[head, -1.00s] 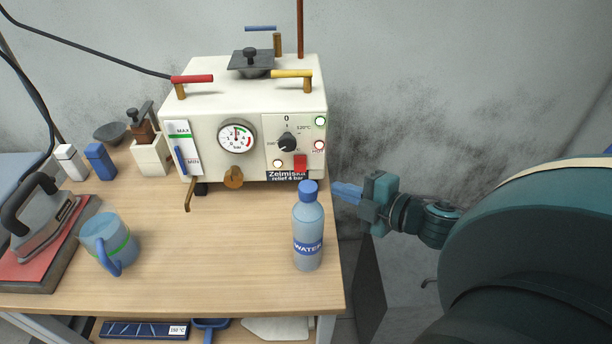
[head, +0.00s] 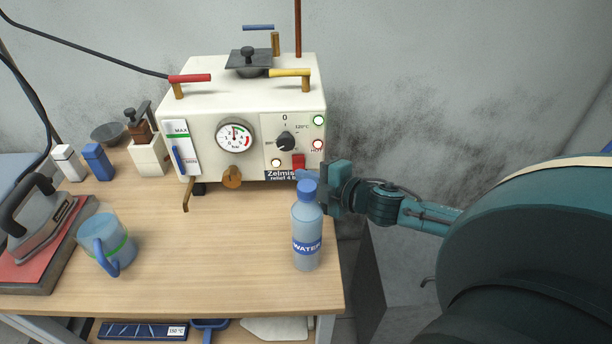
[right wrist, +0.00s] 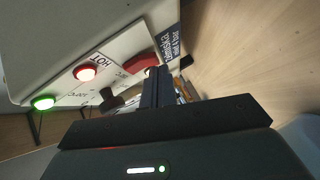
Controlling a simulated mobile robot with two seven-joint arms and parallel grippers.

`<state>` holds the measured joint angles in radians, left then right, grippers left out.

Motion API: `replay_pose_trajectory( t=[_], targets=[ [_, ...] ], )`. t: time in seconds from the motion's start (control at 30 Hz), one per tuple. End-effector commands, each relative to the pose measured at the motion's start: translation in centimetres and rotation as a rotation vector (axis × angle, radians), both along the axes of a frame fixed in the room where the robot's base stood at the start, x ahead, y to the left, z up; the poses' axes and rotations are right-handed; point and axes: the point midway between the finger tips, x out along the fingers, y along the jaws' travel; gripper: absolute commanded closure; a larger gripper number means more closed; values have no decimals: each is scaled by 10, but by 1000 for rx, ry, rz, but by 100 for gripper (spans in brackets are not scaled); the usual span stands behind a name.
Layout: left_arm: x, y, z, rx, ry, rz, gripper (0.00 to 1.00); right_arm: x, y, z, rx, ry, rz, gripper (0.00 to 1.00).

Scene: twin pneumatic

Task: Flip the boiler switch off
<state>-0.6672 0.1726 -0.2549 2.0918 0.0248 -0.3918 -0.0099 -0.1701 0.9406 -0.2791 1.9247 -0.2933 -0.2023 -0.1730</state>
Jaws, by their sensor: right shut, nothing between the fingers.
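The boiler (head: 255,95) is a cream box at the back of the table, with a gauge and a control panel. Its red switch (head: 298,161) is at the panel's lower right; in the right wrist view the switch (right wrist: 140,63) is partly hidden by my fingers. My right gripper (head: 305,175) is shut and empty, its fingertips just below and in front of the switch, partly behind the bottle cap. In the right wrist view the fingertips (right wrist: 155,73) overlap the switch's edge; I cannot tell whether they touch. My left gripper is out of view.
A water bottle (head: 307,236) stands at the table's right front, close to my right gripper. A black knob (head: 285,142) and a green lamp (head: 319,119) are above the switch. A mug (head: 104,243) and an iron (head: 35,225) stand left. The middle of the table is clear.

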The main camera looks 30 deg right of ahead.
Motion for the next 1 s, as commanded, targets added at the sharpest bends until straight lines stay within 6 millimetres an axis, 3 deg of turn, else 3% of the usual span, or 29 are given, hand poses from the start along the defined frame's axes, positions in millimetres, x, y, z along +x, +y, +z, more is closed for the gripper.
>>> replay_pose_trajectory(
  t=[0.4, 0.6, 0.7, 1.0],
  targets=[
    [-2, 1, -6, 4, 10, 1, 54, 2, 1, -1, -1, -2, 0, 100],
    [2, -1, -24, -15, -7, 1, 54, 7, -2, -15, -39, -75, 0, 100],
    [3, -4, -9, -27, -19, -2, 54, 8, -2, -5, -47, -82, 2, 100],
    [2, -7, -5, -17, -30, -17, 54, 8, -2, -5, -47, -81, 1, 100]
  ],
)
